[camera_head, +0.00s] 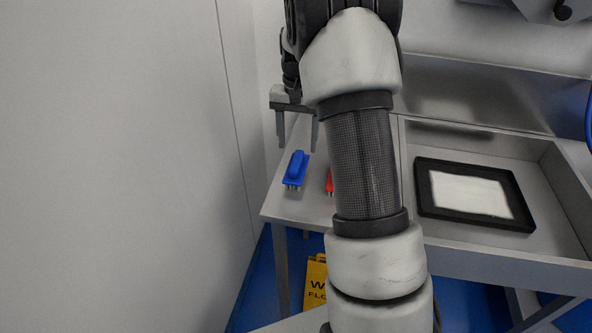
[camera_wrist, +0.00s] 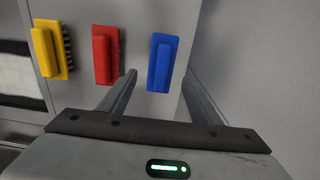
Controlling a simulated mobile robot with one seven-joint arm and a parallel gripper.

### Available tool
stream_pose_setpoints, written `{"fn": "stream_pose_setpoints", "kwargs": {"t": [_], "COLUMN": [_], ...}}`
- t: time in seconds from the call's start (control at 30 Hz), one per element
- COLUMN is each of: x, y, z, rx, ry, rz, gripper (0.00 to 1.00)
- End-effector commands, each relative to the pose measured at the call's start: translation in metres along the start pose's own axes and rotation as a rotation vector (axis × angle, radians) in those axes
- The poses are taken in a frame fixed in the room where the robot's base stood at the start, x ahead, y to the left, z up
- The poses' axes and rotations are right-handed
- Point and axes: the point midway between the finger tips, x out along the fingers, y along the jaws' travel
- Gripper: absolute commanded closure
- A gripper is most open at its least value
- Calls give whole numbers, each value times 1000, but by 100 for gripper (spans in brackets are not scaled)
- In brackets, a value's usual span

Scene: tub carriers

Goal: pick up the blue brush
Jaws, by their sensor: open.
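The blue brush (camera_head: 296,169) lies on the left part of the grey metal counter in the head view, near its front left corner. It also shows in the wrist view (camera_wrist: 162,63), at the far right of a row of brushes. My gripper (camera_head: 297,145) is open and empty, with its two fingers apart. In the head view it hangs above and behind the blue brush. In the wrist view the brush appears between and beyond the finger tips (camera_wrist: 160,80). I see no contact between the fingers and the brush.
A red brush (camera_wrist: 105,55) lies beside the blue one, and a yellow brush (camera_wrist: 48,50) beyond it. In the head view my arm hides part of the red brush (camera_head: 329,181). A black-framed tray (camera_head: 427,202) sits in the basin at right. A wall (camera_head: 130,150) stands at left.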

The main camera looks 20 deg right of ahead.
Motion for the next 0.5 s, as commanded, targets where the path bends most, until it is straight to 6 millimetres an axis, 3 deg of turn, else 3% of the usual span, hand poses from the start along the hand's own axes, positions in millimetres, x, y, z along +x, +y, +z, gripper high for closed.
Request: {"fn": "stream_pose_setpoints", "kwargs": {"t": [0.13, 0.5], "x": [30, 64], "y": [0, -1], "z": [1, 1], "rx": [0, -1], "ry": [-3, -3], "rz": [1, 1], "gripper": [42, 42]}}
